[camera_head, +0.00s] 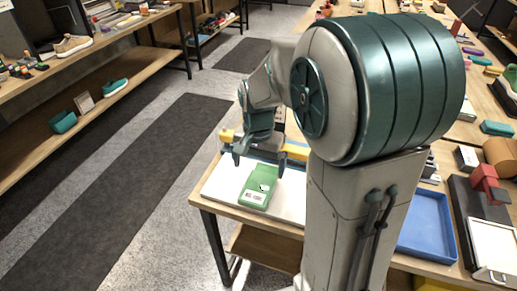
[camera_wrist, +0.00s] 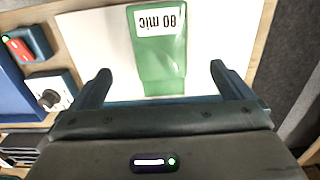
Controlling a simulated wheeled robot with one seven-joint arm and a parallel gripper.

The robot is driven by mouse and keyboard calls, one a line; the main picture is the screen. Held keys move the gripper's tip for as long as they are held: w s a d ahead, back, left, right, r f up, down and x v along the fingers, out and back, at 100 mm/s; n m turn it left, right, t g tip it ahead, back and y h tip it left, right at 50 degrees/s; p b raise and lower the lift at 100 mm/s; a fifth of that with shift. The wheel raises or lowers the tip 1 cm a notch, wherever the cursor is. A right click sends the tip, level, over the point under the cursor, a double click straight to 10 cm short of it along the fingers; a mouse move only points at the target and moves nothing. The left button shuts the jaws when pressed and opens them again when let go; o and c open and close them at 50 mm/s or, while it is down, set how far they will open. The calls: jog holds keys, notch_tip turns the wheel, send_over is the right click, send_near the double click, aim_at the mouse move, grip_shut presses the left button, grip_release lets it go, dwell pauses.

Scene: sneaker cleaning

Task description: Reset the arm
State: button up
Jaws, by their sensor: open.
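My gripper (camera_head: 261,160) is over the left end of the worktable, just above a white board. It is open, and in the wrist view its two fingers (camera_wrist: 160,88) stand wide apart with nothing between their tips. A green packet (camera_head: 258,189) with a white label lies on the white board (camera_head: 228,183) below and in front of the gripper. In the wrist view the green packet (camera_wrist: 157,62) lies ahead of the fingers, its label reading "80 mic". My arm hides part of the table behind it.
A blue tray (camera_head: 428,226) and a red and dark device (camera_head: 487,185) are on the table to the right of my arm. A yellow bar (camera_head: 293,150) lies behind the board. Shelves (camera_head: 60,130) with shoes stand across the aisle. The aisle floor (camera_head: 150,190) is clear.

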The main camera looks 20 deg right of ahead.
notch_tip(320, 180, up, 6)
jog(key=s+n+t, duration=0.3)
jog(key=s+n, duration=0.4)
jog(key=s, duration=0.7)
jog(key=shift+f, duration=0.1)
dwell(0.4)
jog(key=shift+d, duration=0.3)
